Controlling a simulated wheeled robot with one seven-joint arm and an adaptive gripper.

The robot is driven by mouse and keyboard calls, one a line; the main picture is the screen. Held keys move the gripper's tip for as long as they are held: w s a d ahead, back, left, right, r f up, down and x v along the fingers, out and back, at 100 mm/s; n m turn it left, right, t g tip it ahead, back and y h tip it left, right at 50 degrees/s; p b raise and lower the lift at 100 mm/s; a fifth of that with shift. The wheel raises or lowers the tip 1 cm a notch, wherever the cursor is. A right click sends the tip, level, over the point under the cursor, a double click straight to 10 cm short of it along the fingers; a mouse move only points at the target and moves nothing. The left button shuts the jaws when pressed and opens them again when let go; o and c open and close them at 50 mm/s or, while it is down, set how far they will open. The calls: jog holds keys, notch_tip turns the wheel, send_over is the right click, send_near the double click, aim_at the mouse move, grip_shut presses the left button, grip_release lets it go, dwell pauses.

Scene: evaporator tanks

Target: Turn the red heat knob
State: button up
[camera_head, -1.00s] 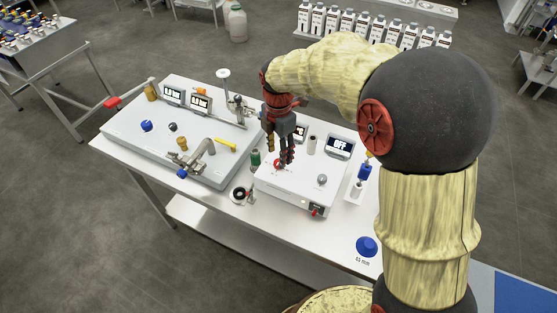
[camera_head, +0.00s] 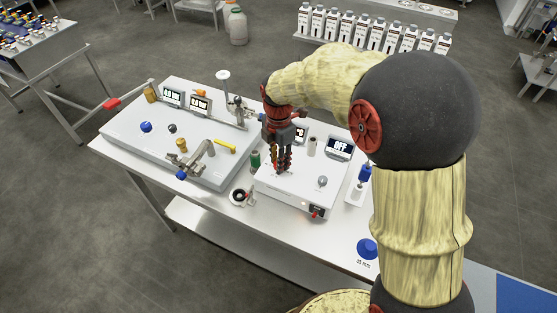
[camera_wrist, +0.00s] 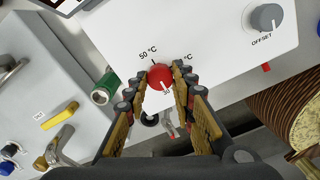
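The red heat knob (camera_wrist: 160,77) sits on the white face of the heater box (camera_wrist: 222,32), near a "50 °C" mark, with its white pointer line toward the bottom. My gripper (camera_wrist: 161,76) has one fingertip at each side of the knob. The fingers lean inward to it, and I see no clear gap at the tips. In the head view, my gripper (camera_head: 281,170) points down onto the heater box (camera_head: 300,190), and its fingers hide the knob.
A grey OFFSET knob (camera_wrist: 267,18) is on the same box. The box's display (camera_head: 340,147) reads OFF. A green-capped item (camera_head: 255,160) and a black-and-white round part (camera_head: 239,196) stand left of the box, and a blue knob (camera_head: 367,247) is at the table's front.

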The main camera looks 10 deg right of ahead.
grip_shut()
